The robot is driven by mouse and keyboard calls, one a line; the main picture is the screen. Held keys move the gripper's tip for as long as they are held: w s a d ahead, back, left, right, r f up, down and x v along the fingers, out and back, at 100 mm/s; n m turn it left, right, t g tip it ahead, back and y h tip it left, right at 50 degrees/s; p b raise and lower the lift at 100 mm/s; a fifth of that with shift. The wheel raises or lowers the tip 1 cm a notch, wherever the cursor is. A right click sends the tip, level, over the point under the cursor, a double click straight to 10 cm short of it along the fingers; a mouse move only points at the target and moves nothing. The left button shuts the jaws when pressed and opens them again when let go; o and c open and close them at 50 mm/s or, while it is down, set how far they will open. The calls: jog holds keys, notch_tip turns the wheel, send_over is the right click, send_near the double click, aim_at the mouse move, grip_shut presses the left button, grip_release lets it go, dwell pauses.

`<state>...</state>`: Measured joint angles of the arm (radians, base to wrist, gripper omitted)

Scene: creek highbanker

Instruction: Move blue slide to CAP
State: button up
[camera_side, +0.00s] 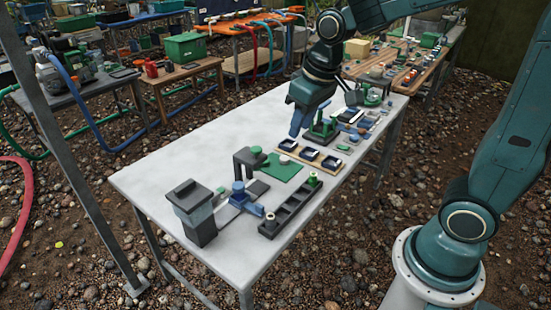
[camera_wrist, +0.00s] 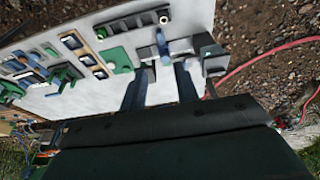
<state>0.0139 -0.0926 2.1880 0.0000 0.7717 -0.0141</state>
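My gripper (camera_side: 298,122) hangs over the far half of the white table, beside a green-handled device (camera_side: 322,124). In the wrist view its two fingers (camera_wrist: 160,88) are spread apart, with nothing seen between them. A blue slide-like part (camera_side: 238,194) sits on a grey fixture near the table's near end, well away from my gripper; a blue part there also shows in the wrist view (camera_wrist: 162,46). Another small blue piece (camera_side: 257,210) juts out beside it. I cannot tell for sure which is the blue slide. No CAP label is readable.
A dark upright box (camera_side: 196,222) stands at the near left of the table. A long black tray (camera_side: 288,212), a green mat (camera_side: 284,168) and a tray with dark square cells (camera_side: 310,154) lie nearby. The table's left side (camera_side: 170,160) is clear.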

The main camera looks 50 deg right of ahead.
jog(key=w+f+g, duration=0.2)
jog(key=w+f, duration=0.6)
jog(key=f, duration=0.1)
jog(key=g, duration=0.1)
send_over(260, 205)
notch_tip(260, 205, down, 14)
jog(key=shift+f, duration=0.25)
jog(key=shift+f, duration=4.3)
grip_shut()
